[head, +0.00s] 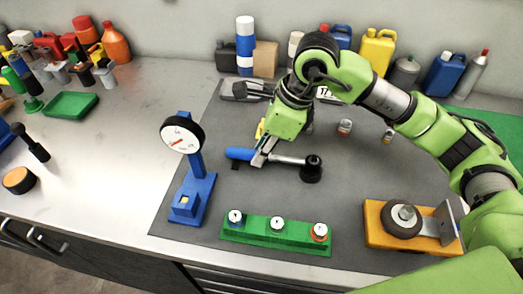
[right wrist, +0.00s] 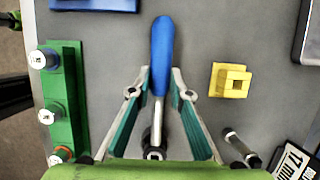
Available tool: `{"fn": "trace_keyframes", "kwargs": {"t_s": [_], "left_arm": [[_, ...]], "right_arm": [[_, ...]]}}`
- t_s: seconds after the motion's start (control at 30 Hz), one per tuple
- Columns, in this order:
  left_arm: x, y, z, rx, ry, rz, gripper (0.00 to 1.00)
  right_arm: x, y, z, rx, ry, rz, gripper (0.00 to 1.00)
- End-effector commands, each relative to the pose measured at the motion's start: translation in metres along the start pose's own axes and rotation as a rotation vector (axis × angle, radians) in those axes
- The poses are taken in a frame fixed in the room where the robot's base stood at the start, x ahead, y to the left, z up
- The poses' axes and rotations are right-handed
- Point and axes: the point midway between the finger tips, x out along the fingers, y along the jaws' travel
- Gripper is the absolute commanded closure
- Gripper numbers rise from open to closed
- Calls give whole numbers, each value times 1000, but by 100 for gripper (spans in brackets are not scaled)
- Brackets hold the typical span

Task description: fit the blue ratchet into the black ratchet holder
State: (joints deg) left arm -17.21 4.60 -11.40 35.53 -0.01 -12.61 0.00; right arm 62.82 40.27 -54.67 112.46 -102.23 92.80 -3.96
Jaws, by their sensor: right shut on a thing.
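The blue ratchet (head: 240,154) has a blue handle and a metal shaft. It lies roughly level over the grey mat, its handle to the left and its head to the right. My right gripper (head: 262,156) is shut on the ratchet near where handle and shaft meet. In the right wrist view the ratchet (right wrist: 162,45) runs between the two fingers (right wrist: 161,80). A black round piece that looks like the black ratchet holder (head: 312,172) is at the head end. I cannot tell whether the head sits in it or only over it. My left gripper is not in view.
A blue gauge stand (head: 195,180) stands left of the ratchet. A green block with several round caps (head: 250,230) lies in front, an orange fixture (head: 375,225) at the right. A yellow block (right wrist: 231,80) is near the gripper. Bottles line the wall.

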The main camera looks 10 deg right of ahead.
Motion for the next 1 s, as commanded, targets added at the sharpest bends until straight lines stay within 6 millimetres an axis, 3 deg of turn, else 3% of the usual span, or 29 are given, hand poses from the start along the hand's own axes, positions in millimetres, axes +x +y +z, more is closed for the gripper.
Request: {"fn": "trace_keyframes", "kwargs": {"t_s": [1.0], "left_arm": [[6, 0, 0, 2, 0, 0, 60]], "right_arm": [[-1, 0, 0, 0, -1, -1, 100]]}}
